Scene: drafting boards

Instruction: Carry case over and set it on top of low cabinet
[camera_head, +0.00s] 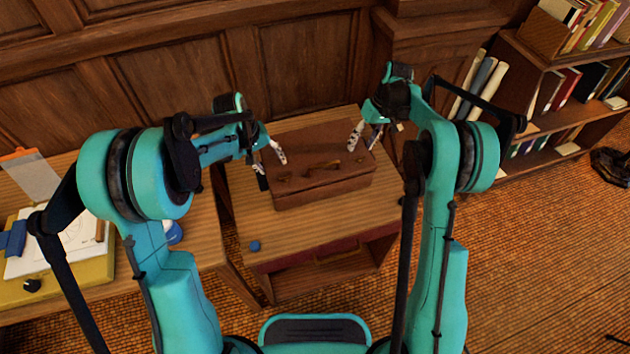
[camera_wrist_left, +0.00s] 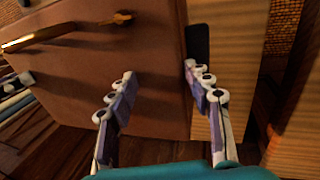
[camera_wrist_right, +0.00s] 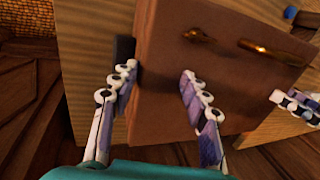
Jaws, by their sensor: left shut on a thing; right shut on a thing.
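The brown leather case (camera_head: 322,185) lies over the top of the low wooden cabinet (camera_head: 300,235). Whether its underside touches the top or hovers slightly above is hard to tell. Brass fittings show on the case in the left wrist view (camera_wrist_left: 90,75) and right wrist view (camera_wrist_right: 225,80). My left gripper (camera_head: 269,158) is shut on the case's left end, one finger over the case and one outside, beside a black side piece (camera_wrist_left: 199,43). My right gripper (camera_head: 364,139) is shut on the case's right end in the same way, by another black piece (camera_wrist_right: 123,48).
A small blue object (camera_head: 254,246) sits near the cabinet's front left corner. A desk (camera_head: 200,230) with a yellow drafting board (camera_head: 80,275) stands at the left. A bookshelf (camera_head: 545,122) and rolled papers (camera_head: 480,85) are at the right. A panelled wall (camera_head: 170,75) rises behind.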

